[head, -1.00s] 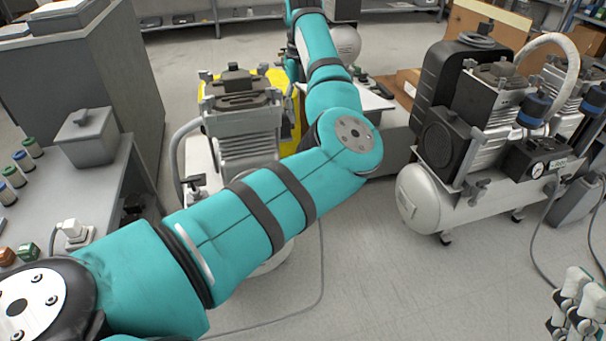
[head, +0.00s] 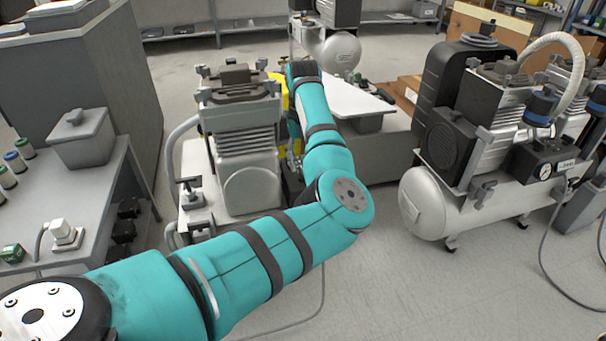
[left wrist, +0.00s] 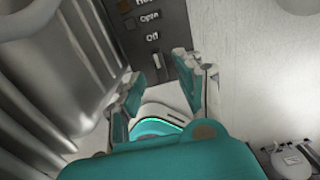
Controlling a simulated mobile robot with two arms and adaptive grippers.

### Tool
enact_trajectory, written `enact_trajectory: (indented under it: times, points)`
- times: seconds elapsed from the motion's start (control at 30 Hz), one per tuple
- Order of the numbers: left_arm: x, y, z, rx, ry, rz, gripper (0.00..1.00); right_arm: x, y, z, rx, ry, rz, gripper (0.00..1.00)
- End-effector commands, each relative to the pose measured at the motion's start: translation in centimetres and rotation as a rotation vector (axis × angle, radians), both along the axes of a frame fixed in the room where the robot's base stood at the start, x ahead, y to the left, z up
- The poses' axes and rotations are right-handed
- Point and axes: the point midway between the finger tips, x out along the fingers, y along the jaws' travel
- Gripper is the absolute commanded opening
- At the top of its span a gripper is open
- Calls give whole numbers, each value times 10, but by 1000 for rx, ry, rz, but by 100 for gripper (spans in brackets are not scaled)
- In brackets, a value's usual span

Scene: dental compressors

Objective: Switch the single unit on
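The single unit (head: 240,145), a compressor with one ribbed grey pump head, stands centre-left in the head view. My left arm reaches across its front to its right side, and the gripper there is mostly hidden. In the left wrist view, a dark panel (left wrist: 130,42) carries the labels "Open" and "Off", with another label cut off above. A small switch lever (left wrist: 156,62) shows below "Off". My left gripper (left wrist: 162,82) is open, its teal-padded fingers apart and pointing at the panel's lower end. Contact cannot be told. My right gripper is not in view.
A larger compressor (head: 425,205) with a white tank stands at the right, cables trailing on the floor. A grey bench (head: 60,190) with a lidded box (head: 82,140) is at the left. Ribbed metal (left wrist: 50,70) lies close left of my left gripper.

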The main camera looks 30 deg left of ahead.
Motion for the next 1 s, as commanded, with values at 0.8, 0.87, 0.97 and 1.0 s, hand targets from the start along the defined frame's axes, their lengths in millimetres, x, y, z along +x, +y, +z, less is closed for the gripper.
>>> enact_trajectory:
  times: [0.8,0.87,0.97,1.0]
  points:
    - [0,0,-26,0,0,0,3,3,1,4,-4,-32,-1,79]
    - [0,0,-26,0,0,0,0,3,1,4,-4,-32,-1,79]
    - [0,0,-26,-1,-1,0,0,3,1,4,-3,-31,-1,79]
    - [0,0,-26,-1,-1,0,0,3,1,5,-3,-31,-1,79]
